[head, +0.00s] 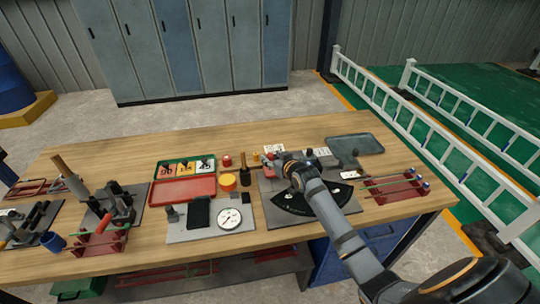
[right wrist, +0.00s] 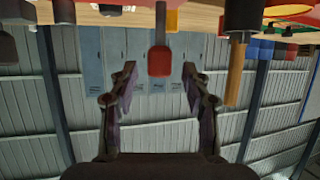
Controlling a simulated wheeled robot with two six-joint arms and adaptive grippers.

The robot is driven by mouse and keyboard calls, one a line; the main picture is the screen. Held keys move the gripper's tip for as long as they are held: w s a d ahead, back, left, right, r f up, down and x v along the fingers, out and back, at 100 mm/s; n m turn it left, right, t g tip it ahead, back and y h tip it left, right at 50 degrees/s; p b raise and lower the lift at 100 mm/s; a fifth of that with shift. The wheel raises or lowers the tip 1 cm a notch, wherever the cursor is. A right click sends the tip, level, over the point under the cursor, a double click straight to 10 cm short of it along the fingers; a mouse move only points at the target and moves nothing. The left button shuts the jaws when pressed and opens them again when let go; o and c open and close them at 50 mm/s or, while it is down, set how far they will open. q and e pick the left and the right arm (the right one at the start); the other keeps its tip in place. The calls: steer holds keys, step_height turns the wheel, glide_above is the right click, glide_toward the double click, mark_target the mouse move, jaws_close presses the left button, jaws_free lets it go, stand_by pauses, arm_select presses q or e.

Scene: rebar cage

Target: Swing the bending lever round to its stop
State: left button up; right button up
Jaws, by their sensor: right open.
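The bending plate (head: 315,222) lies right of centre on the bench, with a black fan-shaped scale (head: 295,203) on it. My right arm reaches over it and hides part of the bender. In the right wrist view, which is upside down, a red-ended grip (right wrist: 160,61) on a dark stem, apparently the bending lever's, shows between the fingers. My right gripper (right wrist: 158,78) is open, one finger on each side of the grip in the picture; neither seems to touch it. In the head view, the right gripper (head: 282,165) is beside a small red part (head: 268,160). My left gripper is not in view.
A black mallet with a wooden handle (head: 245,178) stands left of the bender; its handle shows close beside the right gripper (right wrist: 235,75). A dial gauge (head: 230,217), a red tray (head: 183,190), a grey tray (head: 355,145) and a red rod rack (head: 395,186) surround it.

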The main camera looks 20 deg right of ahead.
steer(key=shift+x, duration=1.25)
jaws_close()
